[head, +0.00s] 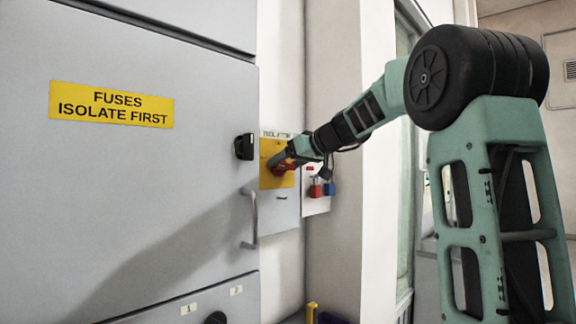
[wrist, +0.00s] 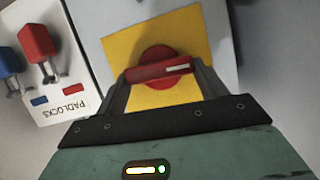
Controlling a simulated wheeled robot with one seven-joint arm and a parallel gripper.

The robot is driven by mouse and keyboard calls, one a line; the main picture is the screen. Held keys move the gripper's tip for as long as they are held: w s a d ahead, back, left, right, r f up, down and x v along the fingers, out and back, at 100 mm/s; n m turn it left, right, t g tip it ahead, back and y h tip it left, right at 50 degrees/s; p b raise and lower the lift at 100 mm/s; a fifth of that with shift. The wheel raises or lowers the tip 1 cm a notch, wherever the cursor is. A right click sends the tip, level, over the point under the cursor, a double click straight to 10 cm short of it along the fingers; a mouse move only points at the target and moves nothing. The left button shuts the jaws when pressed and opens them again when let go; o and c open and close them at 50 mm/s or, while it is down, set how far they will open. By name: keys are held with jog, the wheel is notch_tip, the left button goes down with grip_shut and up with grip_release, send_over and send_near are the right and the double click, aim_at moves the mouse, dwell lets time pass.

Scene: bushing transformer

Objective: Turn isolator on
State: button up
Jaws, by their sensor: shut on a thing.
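The isolator is a yellow plate (head: 268,150) with a red rotary handle (head: 281,165) on the wall panel right of the grey cabinet. In the wrist view the red handle (wrist: 157,70) sits in front of a round red base on the yellow plate (wrist: 127,48). Its bar lies nearly level in that picture, slightly tilted, with a pale mark at its right end. My gripper (head: 289,157) is at the handle. In the wrist view my gripper's fingers (wrist: 160,80) are on both ends of the bar, shut on it. In the head view my gripper partly covers the handle.
A padlock board (wrist: 70,85) with a red padlock (wrist: 38,42) and a blue padlock (wrist: 8,60) hangs beside the isolator. The grey cabinet (head: 150,190) has a black latch (head: 244,147) and a pale handle (head: 251,218) close to my gripper. A white wall stands at right.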

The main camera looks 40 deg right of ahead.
jog(key=m+b, duration=0.1)
jog(key=m+y+b, duration=0.1)
jog(key=b, duration=0.1)
jog(key=shift+d+f+m+y, duration=0.3)
jog(key=shift+m+y, duration=0.1)
jog(key=m+y+b, duration=0.2)
jog(key=m+b, duration=0.1)
jog(key=shift+d+f+t, duration=0.1)
jog(key=shift+d+t, duration=0.1)
jog(key=shift+t, duration=0.1)
jog(key=m, duration=0.1)
jog(key=m+y+b, duration=0.1)
jog(key=m+t+b, duration=0.1)
jog(key=shift+d+f+m+y, duration=0.15)
jog(key=shift+f+m+y, duration=0.15)
jog(key=shift+y, duration=0.1)
jog(key=shift+m+t+y+b, duration=0.5)
jog(key=shift+m+b, duration=0.6)
jog(key=shift+m, duration=0.5)
jog(key=o, duration=1)
jog(key=b+v, duration=0.2)
jog(key=v, duration=1.5)
jog(key=shift+s+b, duration=0.2)
jog(key=shift+b, duration=0.15)
